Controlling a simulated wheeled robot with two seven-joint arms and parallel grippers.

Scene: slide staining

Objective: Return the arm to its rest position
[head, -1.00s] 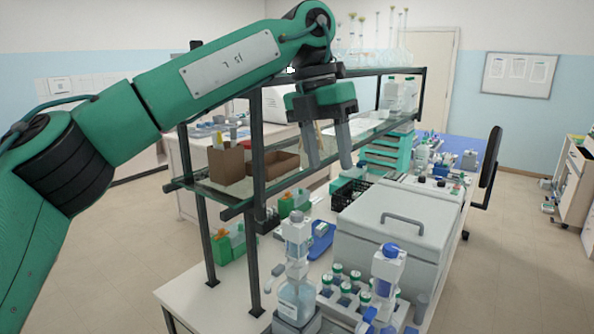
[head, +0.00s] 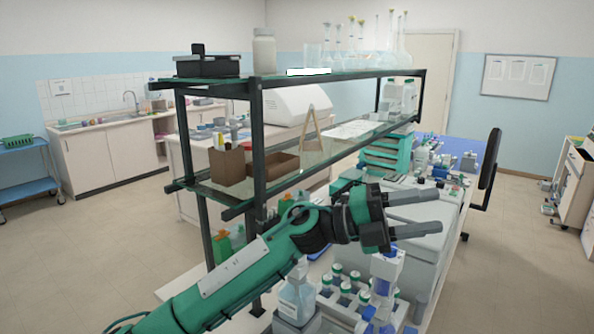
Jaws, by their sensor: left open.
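My left arm comes in from the bottom left, green with a pale plate. It reaches up and to the right over the bench. My left gripper (head: 413,213) is open and empty, its two grey fingers pointing right. It hangs in front of the grey lidded box (head: 431,246) and covers part of its lid. Whether it touches the box cannot be told, but a gap seems to lie between them. My right gripper is not in view.
A two-level shelf rack (head: 258,150) stands behind the arm. A clear bottle (head: 297,297) is close beside the forearm. Free floor lies at right.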

